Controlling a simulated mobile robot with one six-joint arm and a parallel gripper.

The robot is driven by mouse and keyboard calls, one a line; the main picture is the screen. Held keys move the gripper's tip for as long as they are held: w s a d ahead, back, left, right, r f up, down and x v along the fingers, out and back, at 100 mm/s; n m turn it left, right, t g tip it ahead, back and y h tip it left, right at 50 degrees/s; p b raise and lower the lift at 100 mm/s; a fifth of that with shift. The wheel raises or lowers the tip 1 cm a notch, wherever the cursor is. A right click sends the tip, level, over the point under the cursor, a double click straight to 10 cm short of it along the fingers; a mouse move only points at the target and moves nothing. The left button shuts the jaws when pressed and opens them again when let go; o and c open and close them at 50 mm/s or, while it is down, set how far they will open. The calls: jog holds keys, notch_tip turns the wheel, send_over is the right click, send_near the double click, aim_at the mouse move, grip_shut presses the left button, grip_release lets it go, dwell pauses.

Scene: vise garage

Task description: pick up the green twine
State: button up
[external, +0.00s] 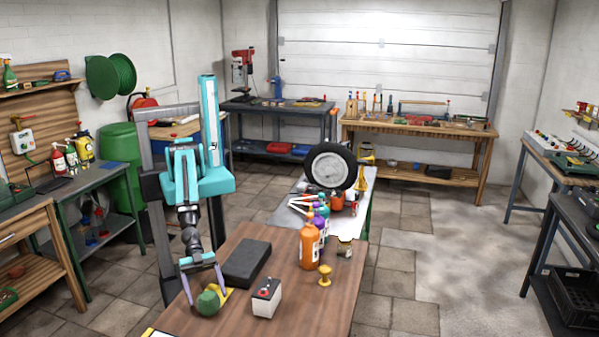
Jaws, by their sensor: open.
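The green twine (208,303) is a round ball near the front left of the brown wooden table (300,262). My gripper (206,293) points down over it with its two fingers apart. One fingertip shows by the ball's left side and the other behind its upper right. The ball looks free of the fingers, but this single view does not settle whether they touch it or how high they are.
A yellow item (225,294) lies close behind the twine. A black case (246,263) and a small white-and-black battery-like box (266,298) stand to the right. An orange bottle (309,246), a small jar (345,247) and a yellow knob-shaped piece (325,275) are farther right.

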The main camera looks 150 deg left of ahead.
aim_at(209, 303)
jog(key=shift+b+x, duration=0.9)
jog(key=shift+b, duration=0.7)
jog(key=shift+w, duration=0.3)
jog(key=shift+p+x, duration=0.4)
jog(key=shift+x, duration=0.6)
jog(key=shift+f, duration=0.1)
jog(key=c, duration=1.2)
jog(key=shift+r+p, duration=0.9)
jog(key=shift+r, duration=4.05)
